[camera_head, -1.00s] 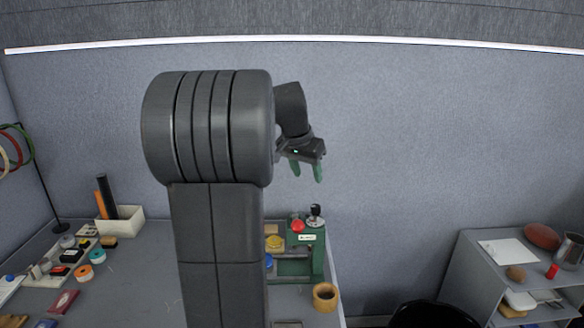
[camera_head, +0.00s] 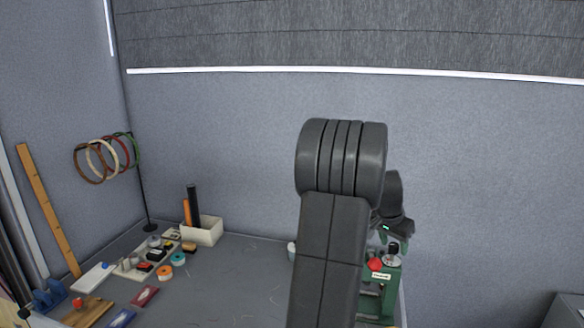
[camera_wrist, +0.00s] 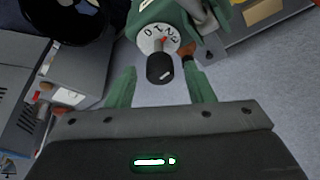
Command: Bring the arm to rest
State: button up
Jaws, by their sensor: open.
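My gripper (camera_wrist: 160,70) is open and empty, with its two green fingers apart in the wrist view. In the head view my gripper (camera_head: 393,226) hangs at the right of my dark grey arm, low over a green machine (camera_head: 376,306), its fingers hard to make out. My arm hides part of the table and the machine's left side.
The table (camera_head: 235,290) holds a white bin (camera_head: 203,232) with dark and orange rolls, tape rolls (camera_head: 165,272) and small blocks at left. A stand with coloured rings (camera_head: 112,155) rises behind. A grey shelf (camera_head: 566,312) shows at lower right.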

jog(key=shift+a+r, duration=0.1)
jog(key=shift+r, duration=0.05)
jog(key=b+v, duration=0.1)
jog(key=v, duration=1.2)
jog(key=p+x, duration=0.1)
jog(key=x, duration=1.2)
jog(key=m+g+p, duration=0.1)
jog(key=m, duration=0.2)
jog(key=shift+w+m+h, duration=0.1)
jog(key=shift+m+h, duration=0.3)
jog(key=m+g+p, duration=0.1)
jog(key=m, duration=0.1)
jog(key=m+p, duration=0.2)
jog(key=shift+w+r+g, duration=0.1)
jog(key=shift+r+g, duration=0.05)
jog(key=shift+g, duration=0.25)
jog(key=b+v, duration=0.2)
jog(key=v, duration=1)
jog(key=shift+a, duration=0.35)
jog(key=shift+r, duration=0.15)
